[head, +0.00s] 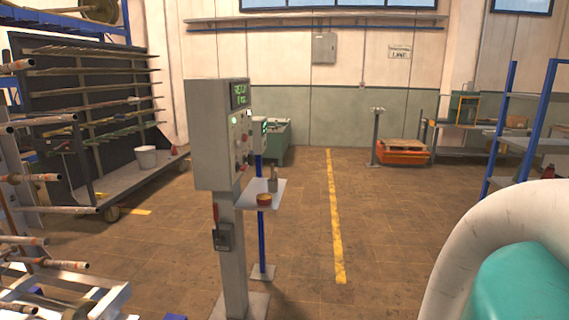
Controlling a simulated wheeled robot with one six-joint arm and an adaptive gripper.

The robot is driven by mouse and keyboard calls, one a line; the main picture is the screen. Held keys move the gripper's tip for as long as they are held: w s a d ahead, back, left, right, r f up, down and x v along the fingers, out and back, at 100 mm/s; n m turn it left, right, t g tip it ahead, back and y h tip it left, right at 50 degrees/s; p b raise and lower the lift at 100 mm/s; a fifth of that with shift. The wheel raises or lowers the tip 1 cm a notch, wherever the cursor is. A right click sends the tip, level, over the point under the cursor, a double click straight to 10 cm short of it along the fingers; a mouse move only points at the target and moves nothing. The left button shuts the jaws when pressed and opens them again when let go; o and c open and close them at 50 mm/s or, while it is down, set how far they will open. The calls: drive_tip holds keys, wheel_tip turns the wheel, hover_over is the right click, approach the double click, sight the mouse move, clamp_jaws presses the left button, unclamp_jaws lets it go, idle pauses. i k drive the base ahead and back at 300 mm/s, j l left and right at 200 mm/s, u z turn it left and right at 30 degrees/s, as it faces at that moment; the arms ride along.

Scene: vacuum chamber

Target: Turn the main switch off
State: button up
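A grey control cabinet (218,135) stands on a post (234,265) left of the middle in the head view. Its right-hand face carries a green-lit display (240,95) and several small buttons and knobs, some of them red. A dark switch box (223,237) with a red part above it (215,214) is on the post below the cabinet. I cannot tell which of these controls is the main switch, nor its position. My gripper is not in view; only a white and teal part of my arm shows at the lower right.
A small shelf (262,195) with a red-brown round item sticks out right of the post. Racks of rods stand at the left, with a white bucket (146,157) on one. A blue-framed rack stands at the right. The floor around the yellow line (335,220) is clear.

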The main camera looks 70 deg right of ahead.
sight(244, 167)
drive_tip(key=z, duration=1.4)
